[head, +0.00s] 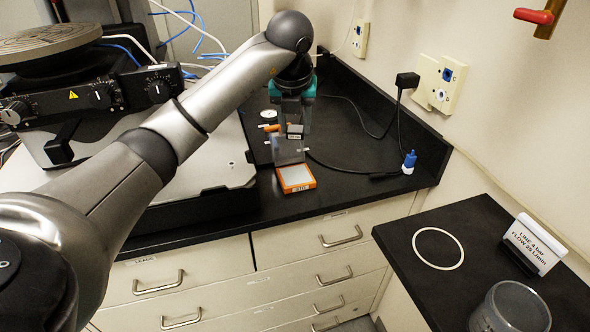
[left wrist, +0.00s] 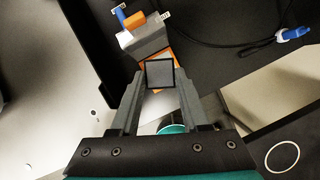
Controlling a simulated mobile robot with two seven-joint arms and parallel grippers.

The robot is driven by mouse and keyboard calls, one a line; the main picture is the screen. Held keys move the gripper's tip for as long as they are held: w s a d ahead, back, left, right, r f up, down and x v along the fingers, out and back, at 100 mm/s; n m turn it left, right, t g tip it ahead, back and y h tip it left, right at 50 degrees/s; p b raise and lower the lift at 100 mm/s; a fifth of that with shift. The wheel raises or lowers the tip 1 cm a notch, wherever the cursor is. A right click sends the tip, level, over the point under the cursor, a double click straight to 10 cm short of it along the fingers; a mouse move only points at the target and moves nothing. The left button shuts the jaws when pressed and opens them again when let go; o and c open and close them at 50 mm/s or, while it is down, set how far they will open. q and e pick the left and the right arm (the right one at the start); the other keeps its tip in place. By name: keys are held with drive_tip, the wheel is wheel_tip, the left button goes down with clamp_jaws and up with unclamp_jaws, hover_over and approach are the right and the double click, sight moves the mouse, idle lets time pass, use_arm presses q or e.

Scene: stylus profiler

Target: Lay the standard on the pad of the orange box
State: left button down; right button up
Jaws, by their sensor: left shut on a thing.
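My left gripper (head: 294,124) points down over the back counter, shut on the standard (head: 295,131), a small dark-framed piece. In the left wrist view the standard (left wrist: 160,74) is a grey square with a black rim between the fingertips. The orange box (head: 296,188) lies open on the counter, below and in front of the gripper, with a pale grey pad (head: 295,175) and a label on its front edge. In the left wrist view the standard and fingers hide much of the box (left wrist: 148,57). My right gripper is not in view.
The profiler's grey base (head: 215,160) is at the left. Counter between box and plug is mostly clear.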

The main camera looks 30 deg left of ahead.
sight(296, 174)
use_arm(q)
wheel_tip(296, 174, down, 11)
drive_tip(key=shift+f+b, duration=0.1)
drive_tip(key=shift+b, duration=0.5)
drive_tip(key=shift+f, duration=0.1)
drive_tip(key=shift+c, duration=1.9)
unclamp_jaws()
drive_tip(key=shift+r, duration=0.45)
drive_tip(key=p+v, duration=0.1)
drive_tip(key=v, duration=1)
drive_tip(key=shift+s+r+p, duration=0.15)
drive_tip(key=shift+s+p, duration=0.05)
drive_tip(key=shift+p, duration=0.1)
